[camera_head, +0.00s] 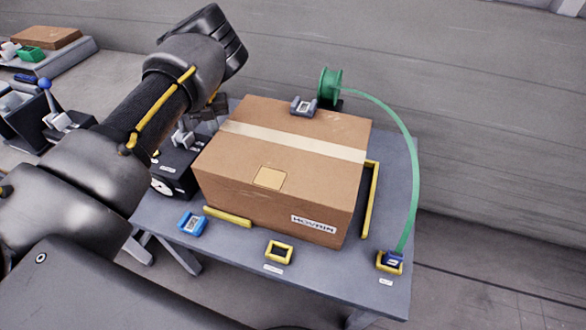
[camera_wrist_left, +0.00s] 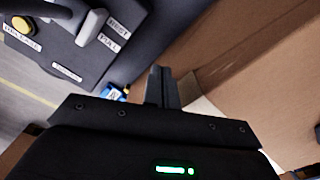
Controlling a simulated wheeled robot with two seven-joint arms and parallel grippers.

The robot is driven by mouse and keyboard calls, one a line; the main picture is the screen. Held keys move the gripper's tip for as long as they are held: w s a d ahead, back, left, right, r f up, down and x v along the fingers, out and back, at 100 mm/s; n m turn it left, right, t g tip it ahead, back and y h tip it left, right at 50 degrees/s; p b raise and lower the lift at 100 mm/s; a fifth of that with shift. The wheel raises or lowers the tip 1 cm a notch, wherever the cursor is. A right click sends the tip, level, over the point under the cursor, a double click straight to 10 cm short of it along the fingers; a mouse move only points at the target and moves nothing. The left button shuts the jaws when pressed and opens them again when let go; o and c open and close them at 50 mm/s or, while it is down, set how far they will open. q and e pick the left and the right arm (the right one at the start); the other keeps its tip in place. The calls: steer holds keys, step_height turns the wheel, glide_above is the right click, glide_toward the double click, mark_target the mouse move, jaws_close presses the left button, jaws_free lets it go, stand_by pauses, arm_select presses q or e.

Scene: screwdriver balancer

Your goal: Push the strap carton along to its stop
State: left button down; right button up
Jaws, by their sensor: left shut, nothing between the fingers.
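The brown strap carton (camera_head: 270,205), with a pale tape band, stands on a grey table (camera_head: 400,165). A yellow rail (camera_head: 371,200) runs along its right side, with a narrow gap visible between them. Another yellow rail (camera_head: 228,216) lies at its front left. My left gripper (camera_head: 213,107) is at the carton's back left edge, partly hidden by my arm. In the left wrist view its fingers (camera_wrist_left: 163,86) are together and empty, beside the carton (camera_wrist_left: 240,60). I cannot tell whether they touch it. My right gripper is not in view.
A black device (camera_head: 176,178) with a gauge and lever stands left of the carton. A green strap (camera_head: 408,150) arcs from a reel (camera_head: 328,86) to a blue-and-yellow holder (camera_head: 390,261). A blue buckle (camera_head: 192,223) and a yellow frame (camera_head: 278,252) lie along the front edge.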

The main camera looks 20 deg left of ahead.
mark_target(231, 127)
arm_select(q)
steer(key=shift+d, duration=0.15)
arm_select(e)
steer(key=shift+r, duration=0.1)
arm_select(q)
steer(key=shift+f, duration=0.2)
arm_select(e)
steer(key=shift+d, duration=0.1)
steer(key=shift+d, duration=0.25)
arm_select(q)
steer(key=shift+d+p, duration=0.4)
steer(key=shift+d, duration=0.7)
steer(key=shift+d+p, duration=0.35)
steer(key=shift+d, duration=1.6)
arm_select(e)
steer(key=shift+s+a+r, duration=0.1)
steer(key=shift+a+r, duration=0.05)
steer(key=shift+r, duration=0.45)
arm_select(q)
steer(key=shift+a, duration=0.1)
